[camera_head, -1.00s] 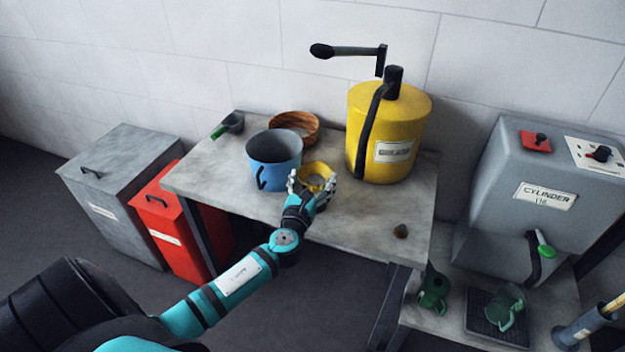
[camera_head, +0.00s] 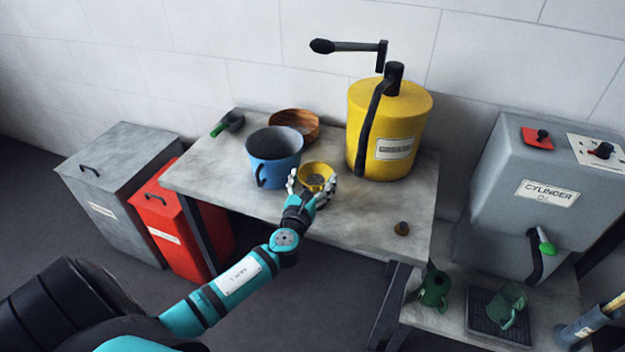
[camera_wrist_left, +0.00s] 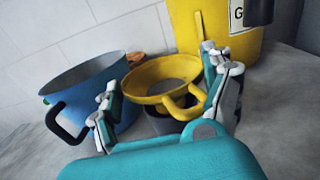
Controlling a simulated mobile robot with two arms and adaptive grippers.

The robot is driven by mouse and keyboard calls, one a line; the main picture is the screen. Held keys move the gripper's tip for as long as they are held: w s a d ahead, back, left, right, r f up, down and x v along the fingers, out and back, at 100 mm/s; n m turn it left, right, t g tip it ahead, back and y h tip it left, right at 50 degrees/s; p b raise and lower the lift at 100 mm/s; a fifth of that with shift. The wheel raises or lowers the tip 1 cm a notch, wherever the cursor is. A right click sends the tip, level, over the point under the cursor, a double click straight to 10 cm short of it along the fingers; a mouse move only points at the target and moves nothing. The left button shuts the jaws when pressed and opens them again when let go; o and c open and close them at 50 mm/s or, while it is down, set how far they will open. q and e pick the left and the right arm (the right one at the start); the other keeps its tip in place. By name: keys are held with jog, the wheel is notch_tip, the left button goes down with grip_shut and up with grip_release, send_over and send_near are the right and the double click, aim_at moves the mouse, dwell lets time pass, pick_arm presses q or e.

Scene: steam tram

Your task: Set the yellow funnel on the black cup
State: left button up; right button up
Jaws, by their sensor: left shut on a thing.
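The yellow funnel (camera_head: 318,168) is near the front of the table, right of the blue pot. It also shows in the left wrist view (camera_wrist_left: 150,73), with its wide mouth up and its handle towards my palm. My left gripper (camera_head: 312,184) has a finger on each side of the funnel and is shut on it. In the left wrist view the dark cup (camera_wrist_left: 163,124) is directly below the funnel, partly hidden by it and its handle. I cannot tell whether the funnel rests on the cup. My right gripper is not in view.
The blue pot (camera_head: 272,155) stands close left of the funnel, with a wooden bowl (camera_head: 298,122) behind. A big yellow canister (camera_head: 385,130) stands behind right. The table between is clear.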

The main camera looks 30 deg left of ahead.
pick_arm(q)
jog(key=shift+f+b, duration=0.5)
jog(key=shift+f, duration=0.15)
jog(key=o, duration=1)
jog(key=shift+o, duration=0.2)
jog(key=shift+s+r, duration=0.1)
jog(key=shift+s, duration=0.05)
jog(key=shift+r+p+v, duration=0.25)
jog(key=shift+p+v, duration=0.25)
jog(key=shift+v, duration=0.7)
jog(key=shift+r+p+v, duration=0.25)
jog(key=shift+p+v, duration=0.2)
jog(key=shift+v, duration=0.75)
